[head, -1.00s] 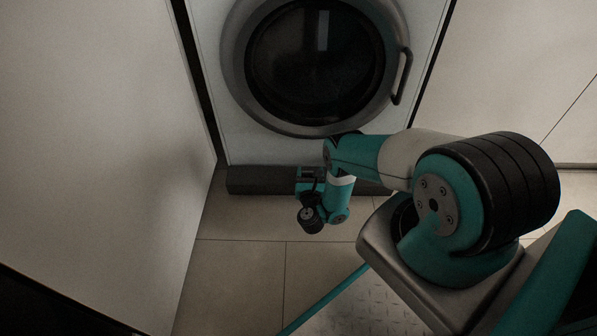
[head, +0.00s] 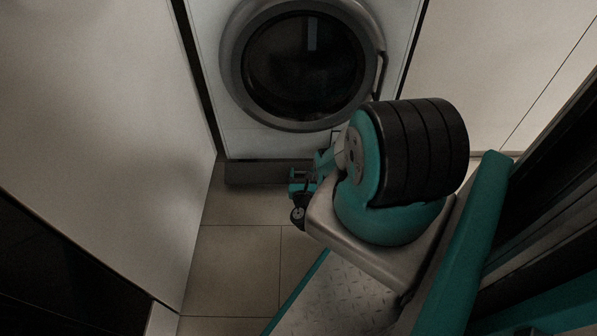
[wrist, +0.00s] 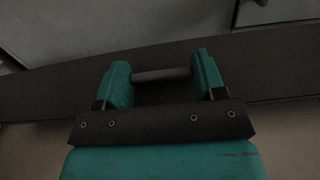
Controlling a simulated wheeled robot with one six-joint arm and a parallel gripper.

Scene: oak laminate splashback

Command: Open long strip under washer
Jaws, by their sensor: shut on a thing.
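The long strip (head: 250,174) is a dark, low panel at floor level under the washer (head: 235,143) in the head view. It also fills the middle of the wrist view (wrist: 45,92), slightly slanted. My gripper (head: 298,182) is at the strip's front, partly hidden by my arm. In the wrist view its two teal fingers (wrist: 162,78) are shut on a thin grey bar handle (wrist: 155,75) that runs between them in front of the strip. The strip's right part is hidden behind my arm in the head view. I cannot tell how far it stands out.
A pale cabinet side (head: 100,120) stands close on the left, with a dark panel (head: 50,265) nearer me. Pale cabinet fronts (head: 490,60) are on the right. The tiled floor (head: 235,250) in front of the strip is clear. The washer's round door (head: 300,70) is shut.

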